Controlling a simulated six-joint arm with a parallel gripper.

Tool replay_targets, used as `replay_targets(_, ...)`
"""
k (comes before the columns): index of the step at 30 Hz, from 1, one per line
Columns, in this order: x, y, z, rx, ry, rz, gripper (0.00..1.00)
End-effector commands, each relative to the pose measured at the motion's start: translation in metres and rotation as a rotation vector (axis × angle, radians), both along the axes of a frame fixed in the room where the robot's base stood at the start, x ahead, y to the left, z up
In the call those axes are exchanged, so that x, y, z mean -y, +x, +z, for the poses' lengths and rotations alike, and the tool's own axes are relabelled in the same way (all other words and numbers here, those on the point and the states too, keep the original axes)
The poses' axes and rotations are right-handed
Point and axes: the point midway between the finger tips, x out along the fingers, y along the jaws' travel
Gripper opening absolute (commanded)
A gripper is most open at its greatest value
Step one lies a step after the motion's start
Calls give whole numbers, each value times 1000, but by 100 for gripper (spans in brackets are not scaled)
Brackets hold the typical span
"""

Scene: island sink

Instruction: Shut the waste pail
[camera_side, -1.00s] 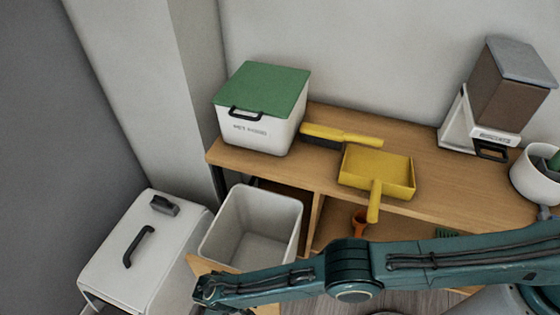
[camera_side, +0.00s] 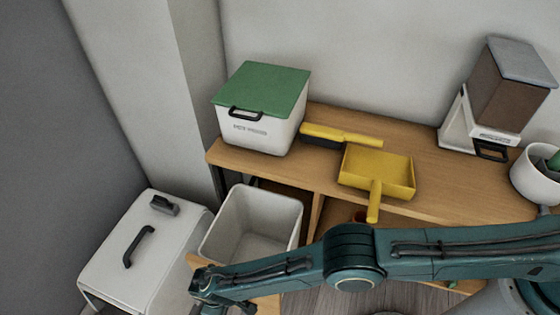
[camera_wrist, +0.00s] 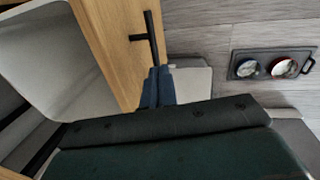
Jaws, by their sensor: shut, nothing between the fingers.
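The waste pail (camera_side: 224,232) is a white open-topped bin, pulled out from under the wooden counter at the lower left of the side view; it shows empty inside. Its wooden front panel (camera_side: 266,303) is largely hidden behind my arm. In the wrist view the pail (camera_wrist: 62,80) is at the left, with the panel (camera_wrist: 105,40) and its black bar handle (camera_wrist: 150,38) beside it. My gripper (camera_wrist: 158,78) is shut and empty, its fingertips close to the panel's outer face by the handle's end; I cannot tell whether they touch.
A white box with black handle (camera_side: 140,246) stands left of the pail. On the counter (camera_side: 318,115) are a green-lidded bin (camera_side: 262,92), yellow brush (camera_side: 340,134), yellow dustpan (camera_side: 376,168) and brown dispenser (camera_side: 508,90). A bowl tray (camera_wrist: 243,72) lies on the floor (camera_wrist: 200,38).

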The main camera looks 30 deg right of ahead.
Motion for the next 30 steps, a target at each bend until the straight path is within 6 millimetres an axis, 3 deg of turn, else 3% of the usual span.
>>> replay_targets(16,20,19,39,-190,113,700,0)
replay_targets(30,44,18,88,-225,322,1350,0)
